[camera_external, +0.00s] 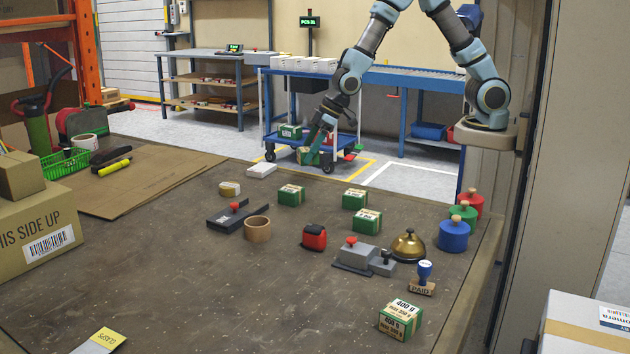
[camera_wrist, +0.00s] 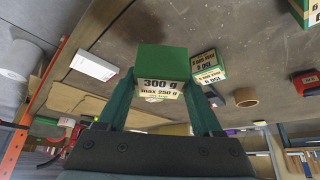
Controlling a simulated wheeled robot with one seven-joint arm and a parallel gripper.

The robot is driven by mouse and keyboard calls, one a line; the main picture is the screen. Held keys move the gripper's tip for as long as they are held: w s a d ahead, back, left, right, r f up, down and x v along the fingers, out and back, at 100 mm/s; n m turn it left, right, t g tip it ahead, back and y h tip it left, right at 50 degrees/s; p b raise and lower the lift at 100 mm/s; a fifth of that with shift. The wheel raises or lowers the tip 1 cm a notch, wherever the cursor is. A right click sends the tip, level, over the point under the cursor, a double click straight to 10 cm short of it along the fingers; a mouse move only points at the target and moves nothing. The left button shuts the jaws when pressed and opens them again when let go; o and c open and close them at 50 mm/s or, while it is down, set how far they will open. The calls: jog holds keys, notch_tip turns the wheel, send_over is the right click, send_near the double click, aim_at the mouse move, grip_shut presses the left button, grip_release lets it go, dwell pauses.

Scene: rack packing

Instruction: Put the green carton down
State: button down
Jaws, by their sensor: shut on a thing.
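My gripper (camera_external: 318,142) is shut on a green carton (camera_external: 307,156) with a white label band. The held carton (camera_wrist: 160,62) sits between the two green fingers in the wrist view, its label reading "300 g max 250 g". In the external view it hangs over the picture of the floor and cart, just past the table's far edge; its exact height cannot be told. Other green cartons stand on the dark table: one at the back (camera_external: 291,195), two further right (camera_external: 355,199) (camera_external: 367,220), and one near the front right (camera_external: 400,319).
A white box (camera_external: 261,170) and a small labelled carton (camera_external: 229,188) lie near the far edge. The table's front left is mostly clear.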

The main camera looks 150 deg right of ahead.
aim_at(308, 186)
jog(key=shift+f+p, duration=0.45)
jog(key=shift+f, duration=3.05)
jog(key=shift+f, duration=0.15)
jog(key=shift+c, duration=0.2)
grip_release()
